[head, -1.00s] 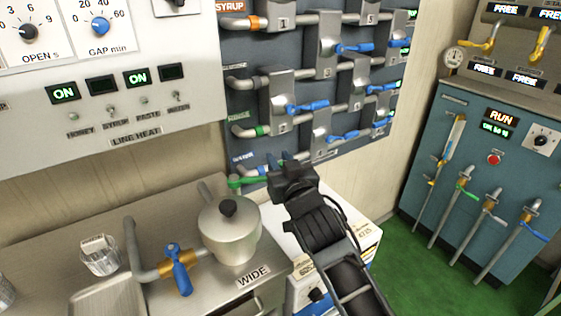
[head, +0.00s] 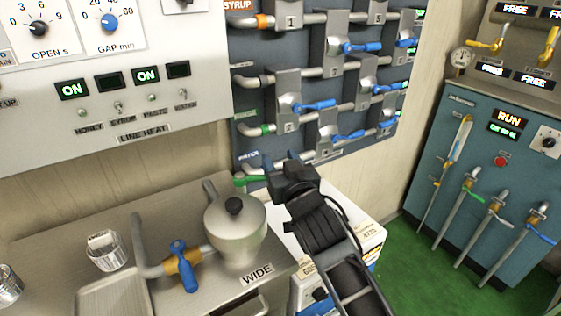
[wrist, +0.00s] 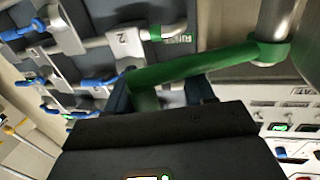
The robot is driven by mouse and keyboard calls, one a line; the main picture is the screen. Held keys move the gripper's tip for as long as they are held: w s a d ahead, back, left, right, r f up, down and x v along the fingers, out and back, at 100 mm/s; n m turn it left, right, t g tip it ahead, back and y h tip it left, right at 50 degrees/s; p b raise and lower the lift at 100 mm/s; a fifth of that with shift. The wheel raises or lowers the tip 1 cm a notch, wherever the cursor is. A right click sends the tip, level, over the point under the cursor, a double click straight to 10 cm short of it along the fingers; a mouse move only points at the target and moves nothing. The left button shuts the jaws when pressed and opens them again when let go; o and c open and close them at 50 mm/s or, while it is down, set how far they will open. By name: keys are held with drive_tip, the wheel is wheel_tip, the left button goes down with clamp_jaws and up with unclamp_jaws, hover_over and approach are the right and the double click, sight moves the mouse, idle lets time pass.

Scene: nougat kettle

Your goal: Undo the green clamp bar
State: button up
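The green clamp bar (head: 250,179) sits beside the lidded metal pot, just left of my gripper (head: 277,164) in the head view. In the wrist view the green bar (wrist: 205,65) runs from a collar around a metal post at upper right to the left, above my gripper (wrist: 158,92). Its left end bends down between my two dark fingers. The fingers stand apart with a gap beside the green end; contact cannot be told. The gripper body hides the lower part of that end.
The metal pot (head: 236,232) stands on the steel counter left of my arm, near a blue-handled valve (head: 183,267). A pipe panel (head: 300,75) with blue levers rises behind. A white box (head: 340,235) is under my arm. Green floor (head: 430,265) is clear at right.

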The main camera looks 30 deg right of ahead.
drive_tip(key=shift+s, duration=0.1)
drive_tip(key=s+d+p, duration=0.3)
drive_tip(key=s, duration=0.4)
drive_tip(key=o, duration=0.3)
drive_tip(key=shift+s+d+p, duration=0.3)
drive_tip(key=shift+s+p, duration=0.25)
drive_tip(key=shift+s, duration=0.2)
drive_tip(key=c, duration=0.3)
drive_tip(key=shift+a, duration=0.15)
